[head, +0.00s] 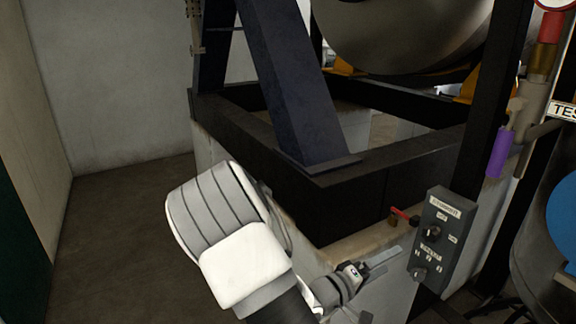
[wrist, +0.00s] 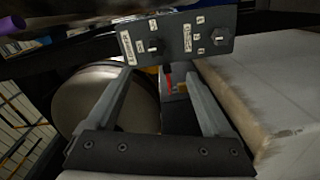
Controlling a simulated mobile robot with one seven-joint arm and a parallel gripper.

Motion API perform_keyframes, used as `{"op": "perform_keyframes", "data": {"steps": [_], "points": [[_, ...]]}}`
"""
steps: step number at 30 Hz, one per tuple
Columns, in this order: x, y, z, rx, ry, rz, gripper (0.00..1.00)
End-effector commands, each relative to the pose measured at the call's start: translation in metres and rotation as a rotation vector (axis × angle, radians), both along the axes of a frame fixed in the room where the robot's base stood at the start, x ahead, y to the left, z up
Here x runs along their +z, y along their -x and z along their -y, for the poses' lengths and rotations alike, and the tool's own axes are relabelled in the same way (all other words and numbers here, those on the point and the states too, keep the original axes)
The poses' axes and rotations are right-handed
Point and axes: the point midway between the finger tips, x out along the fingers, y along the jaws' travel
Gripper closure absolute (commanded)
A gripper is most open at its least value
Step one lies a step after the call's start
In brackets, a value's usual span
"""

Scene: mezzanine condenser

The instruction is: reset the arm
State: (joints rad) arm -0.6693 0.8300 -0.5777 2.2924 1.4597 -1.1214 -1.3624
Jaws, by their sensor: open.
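My gripper (head: 383,263) is at the lower middle of the head view, with its fingers pointing right toward a dark control box (head: 440,236). The box has a label and two rotary knobs, and the fingertips are close to its left side. I cannot tell whether they touch it. In the wrist view the two fingers (wrist: 160,82) are spread apart with nothing held between them. The control box (wrist: 180,38) lies beyond the fingertips there. My white and grey arm runs up from the bottom of the head view.
A red-handled valve (head: 400,214) sits on the pale plinth (head: 375,238), left of the box. A black frame (head: 300,195) and a large metal drum (head: 400,35) stand behind. A dark post (head: 490,110) rises above the box. The floor at left (head: 115,230) is clear.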

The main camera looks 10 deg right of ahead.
Motion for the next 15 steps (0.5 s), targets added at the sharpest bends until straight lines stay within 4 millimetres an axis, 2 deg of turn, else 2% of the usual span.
{"op": "perform_keyframes", "data": {"steps": [4, 7, 11, 15], "points": [[-0.009, -0.013, -0.007, 0.050, -0.180, 0.044, 0.15], [-0.016, -0.026, -0.022, 0.109, -0.379, 0.091, 0.15], [-0.017, -0.042, -0.051, 0.191, -0.644, 0.146, 0.15], [-0.003, -0.051, -0.087, 0.273, -0.901, 0.187, 0.15]]}}
